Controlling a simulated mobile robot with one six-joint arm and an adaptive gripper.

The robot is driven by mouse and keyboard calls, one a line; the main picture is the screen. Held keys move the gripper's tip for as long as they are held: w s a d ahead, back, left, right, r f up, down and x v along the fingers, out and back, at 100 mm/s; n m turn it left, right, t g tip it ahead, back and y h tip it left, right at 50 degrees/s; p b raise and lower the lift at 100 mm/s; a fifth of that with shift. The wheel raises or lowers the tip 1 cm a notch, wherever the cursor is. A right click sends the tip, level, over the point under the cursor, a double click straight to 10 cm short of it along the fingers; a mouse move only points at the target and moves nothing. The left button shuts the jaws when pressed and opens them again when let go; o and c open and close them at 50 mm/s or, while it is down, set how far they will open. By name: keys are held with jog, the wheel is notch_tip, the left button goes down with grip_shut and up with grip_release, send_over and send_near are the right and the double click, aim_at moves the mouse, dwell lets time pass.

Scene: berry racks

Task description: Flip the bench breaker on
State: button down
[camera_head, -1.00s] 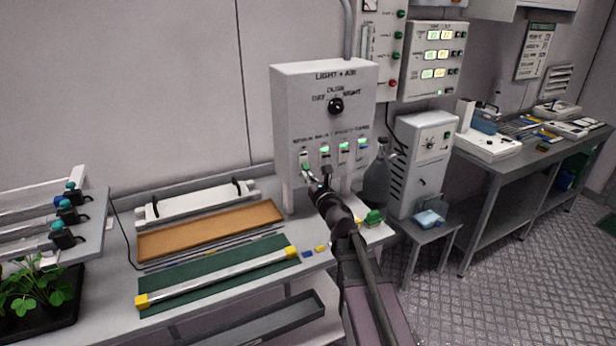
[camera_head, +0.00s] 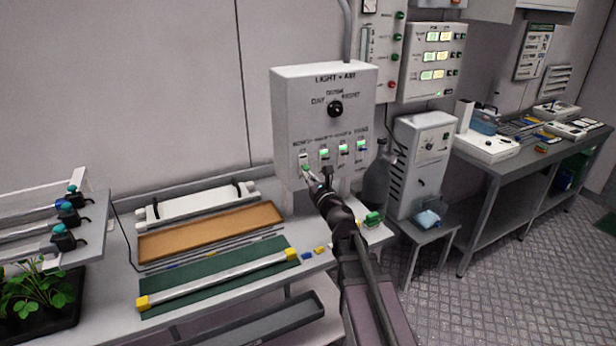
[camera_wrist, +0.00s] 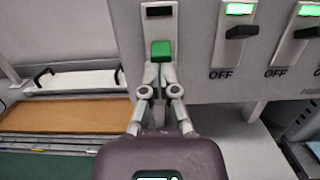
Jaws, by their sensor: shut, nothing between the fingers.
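The white breaker box (camera_head: 287,110) hangs on the wall with a row of switches along its lower front. The leftmost switch has a green lever (camera_wrist: 161,51) below a dark indicator window (camera_wrist: 159,11). The other switches have dark levers (camera_wrist: 242,31) under lit green windows, with OFF printed below. I cannot read which label is the bench breaker. My gripper (camera_wrist: 157,74) is shut and empty, its fingertips just below the green lever; I cannot tell whether they touch it. It also shows in the head view (camera_head: 311,177) at the box's lower left.
Below is a bench with an orange-brown tray (camera_head: 210,231), a green mat (camera_head: 215,272) and a white bar-handled unit (camera_head: 195,204). A dark bottle (camera_head: 376,184) stands right of the box. A plant tray (camera_head: 40,295) is at far left.

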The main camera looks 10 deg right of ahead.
jog(key=shift+s+r+p, duration=0.2)
jog(key=shift+r+p, duration=0.1)
jog(key=shift+r, duration=0.2)
jog(key=shift+s+d+r+p, duration=0.2)
jog(key=shift+s+r+p, duration=0.5)
jog(key=shift+r+p, duration=0.25)
jog(key=s+d+r+p, duration=0.1)
jog(key=s+r+p, duration=0.4)
jog(key=shift+d+r, duration=0.2)
jog(key=shift+d, duration=0.05)
jog(key=shift+s, duration=0.1)
